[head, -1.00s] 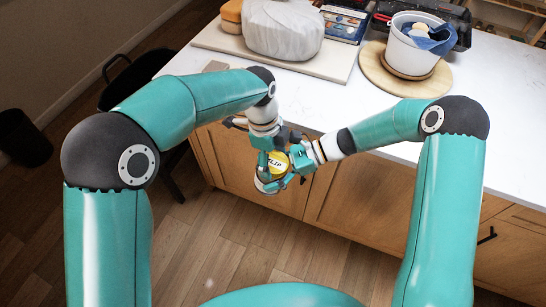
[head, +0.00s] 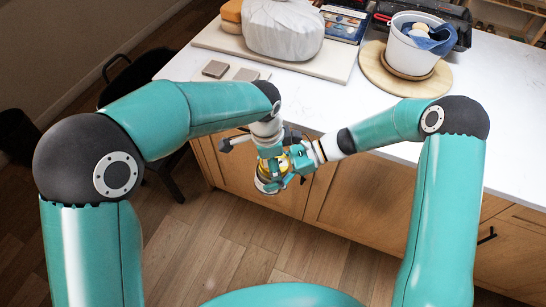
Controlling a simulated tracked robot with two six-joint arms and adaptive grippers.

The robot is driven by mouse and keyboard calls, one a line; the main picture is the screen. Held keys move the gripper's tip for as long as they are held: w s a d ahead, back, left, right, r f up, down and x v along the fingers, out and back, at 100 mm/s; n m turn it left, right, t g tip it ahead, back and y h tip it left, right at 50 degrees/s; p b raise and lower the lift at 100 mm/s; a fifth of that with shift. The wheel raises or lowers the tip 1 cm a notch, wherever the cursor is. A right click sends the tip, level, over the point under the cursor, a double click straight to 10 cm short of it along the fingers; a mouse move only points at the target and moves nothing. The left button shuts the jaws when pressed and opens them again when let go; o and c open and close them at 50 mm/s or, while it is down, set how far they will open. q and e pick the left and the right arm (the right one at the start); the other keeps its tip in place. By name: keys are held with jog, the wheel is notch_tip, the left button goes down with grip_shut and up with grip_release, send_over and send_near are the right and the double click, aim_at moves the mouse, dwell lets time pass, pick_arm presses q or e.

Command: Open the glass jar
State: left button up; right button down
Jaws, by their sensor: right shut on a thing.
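The glass jar (head: 267,187) is held off the counter, in front of the counter's front edge, with its yellow lid (head: 284,163) facing up toward me. My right gripper (head: 283,178) is shut on the jar from the right side. My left gripper (head: 270,162) is over the lid from above and covers much of it. Its fingers are small and overlap the lid and the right gripper, so I cannot tell whether they grip the lid. The lid appears to be on the jar.
The white counter (head: 380,130) carries a board (head: 340,66) with a covered lump (head: 283,28). A white bucket (head: 412,55) with a blue cloth stands on a round wooden board (head: 440,82). Wooden cabinets (head: 350,190) are below.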

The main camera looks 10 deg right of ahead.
pick_arm(q)
jog(key=o, duration=1.3)
jog(key=shift+d+r, duration=0.1)
jog(key=r, duration=0.4)
jog(key=shift+d+r, duration=0.1)
jog(key=shift+d, duration=0.2)
notch_tip(320, 180, up, 7)
jog(key=a+g, duration=0.1)
jog(key=a, duration=0.2)
jog(key=shift+h, duration=0.3)
jog(key=f, duration=0.3)
jog(key=d+f, duration=0.1)
jog(key=f, duration=0.3)
jog(key=d+f, duration=0.1)
jog(key=f, duration=0.3)
jog(key=shift+d+f, duration=0.15)
jog(key=shift+f, duration=0.05)
